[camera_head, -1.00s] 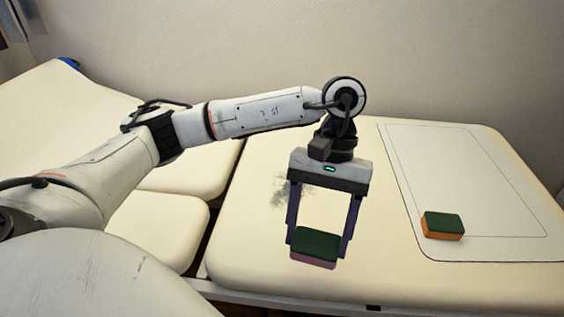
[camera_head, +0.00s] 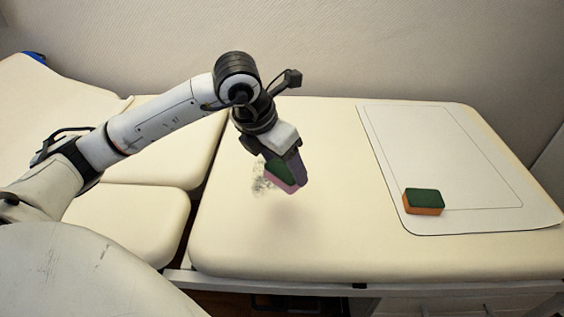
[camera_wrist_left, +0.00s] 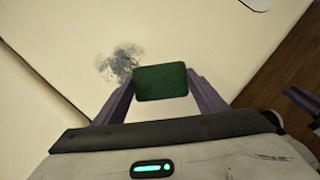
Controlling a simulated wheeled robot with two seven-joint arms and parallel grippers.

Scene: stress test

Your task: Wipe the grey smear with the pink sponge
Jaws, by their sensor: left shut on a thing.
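The pink sponge (camera_head: 281,178) has a dark green top and a pink lower side. My left gripper (camera_head: 284,172) is shut on it and holds it tilted, seemingly above the cream padded surface. In the left wrist view the sponge's green face (camera_wrist_left: 161,82) sits between the two purple fingers of the gripper (camera_wrist_left: 160,88). The grey smear (camera_head: 262,180) is on the cream surface, just left of the sponge and partly hidden behind it. The smear (camera_wrist_left: 120,62) also shows in the left wrist view, up and left of the sponge. My right gripper is in neither view.
An orange sponge with a green top (camera_head: 423,202) lies on a white outlined mat (camera_head: 450,150) at the right. The cream padded table (camera_head: 330,240) is clear between the smear and the mat. Its front edge drops to a frame (camera_head: 330,288).

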